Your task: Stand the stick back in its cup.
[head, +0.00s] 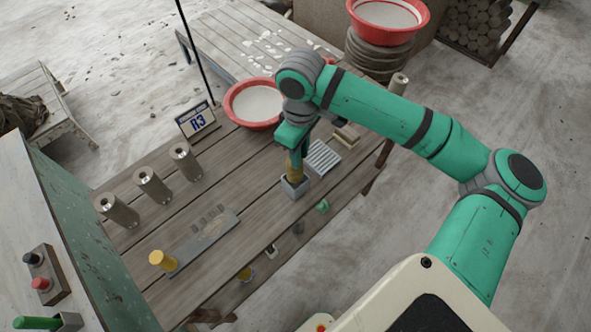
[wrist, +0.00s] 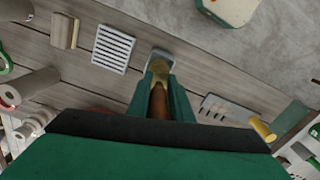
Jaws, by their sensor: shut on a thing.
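The stick (head: 294,167), brown and yellow-ochre, is held upright in my gripper (head: 296,156). In the wrist view the stick (wrist: 158,97) runs between the two green fingers of my gripper (wrist: 159,78), which are shut on it. The small grey square cup (head: 294,188) stands on the wooden table directly below. The cup (wrist: 160,57) also shows just past the fingertips in the wrist view. The stick's lower end is at the cup's mouth and appears to be inside it; how deep it sits is hidden by the rim.
A white slotted rack (head: 322,158) lies close right of the cup. A yellow-handled trowel (head: 205,240) lies to its left. Several grey cylinders (head: 152,184), a number sign (head: 197,121) and a red basin (head: 254,103) stand farther back. Bare planks lie between cup and cylinders.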

